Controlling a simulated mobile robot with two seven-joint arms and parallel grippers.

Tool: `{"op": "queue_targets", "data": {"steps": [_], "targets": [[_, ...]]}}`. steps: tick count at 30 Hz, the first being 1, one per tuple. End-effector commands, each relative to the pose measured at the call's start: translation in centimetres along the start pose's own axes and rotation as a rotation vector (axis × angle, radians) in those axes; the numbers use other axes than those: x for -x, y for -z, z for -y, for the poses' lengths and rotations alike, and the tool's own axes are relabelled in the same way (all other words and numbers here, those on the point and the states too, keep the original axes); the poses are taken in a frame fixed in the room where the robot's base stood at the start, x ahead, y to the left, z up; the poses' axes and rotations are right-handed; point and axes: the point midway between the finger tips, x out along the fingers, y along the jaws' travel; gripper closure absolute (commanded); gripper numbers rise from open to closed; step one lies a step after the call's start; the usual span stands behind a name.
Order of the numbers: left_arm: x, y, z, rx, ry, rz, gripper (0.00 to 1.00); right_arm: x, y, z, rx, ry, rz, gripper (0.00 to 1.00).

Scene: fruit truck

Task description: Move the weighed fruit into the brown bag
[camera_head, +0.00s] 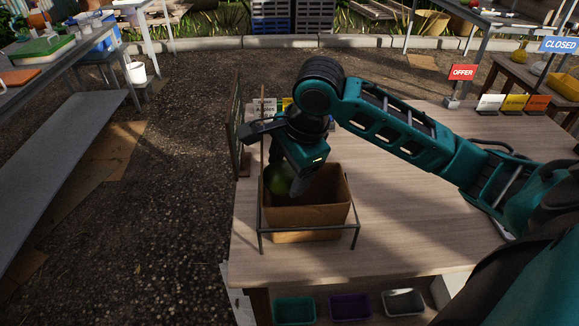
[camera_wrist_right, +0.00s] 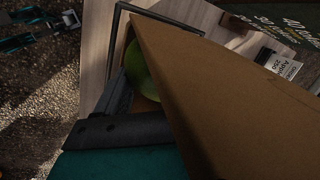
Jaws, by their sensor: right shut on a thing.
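The brown bag (camera_head: 308,218) stands upright and open in a thin metal frame on the wooden table. My right gripper (camera_head: 290,183) points down into the bag's mouth at its left side. It is shut on a green fruit (camera_head: 278,180), which is inside or just at the bag's opening; its depth is hard to tell. In the right wrist view the bag's wall (camera_wrist_right: 215,100) fills much of the picture and hides part of the green fruit (camera_wrist_right: 140,75). My left gripper does not show.
The wooden table (camera_head: 420,240) is clear right of the bag, under my right arm. Small price cards (camera_head: 268,108) stand behind the bag. An OFFER sign (camera_head: 463,72) stands at the far edge. Coloured trays (camera_head: 350,306) sit below the front edge.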

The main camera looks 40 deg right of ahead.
Motion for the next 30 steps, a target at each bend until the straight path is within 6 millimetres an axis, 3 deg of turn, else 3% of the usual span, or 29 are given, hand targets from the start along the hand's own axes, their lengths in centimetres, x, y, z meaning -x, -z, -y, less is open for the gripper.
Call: {"op": "queue_targets", "data": {"steps": [30], "targets": [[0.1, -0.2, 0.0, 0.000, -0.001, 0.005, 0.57, -1.4, 0.1, -0.4, -0.001, 0.002, 0.000, 0.46]]}}
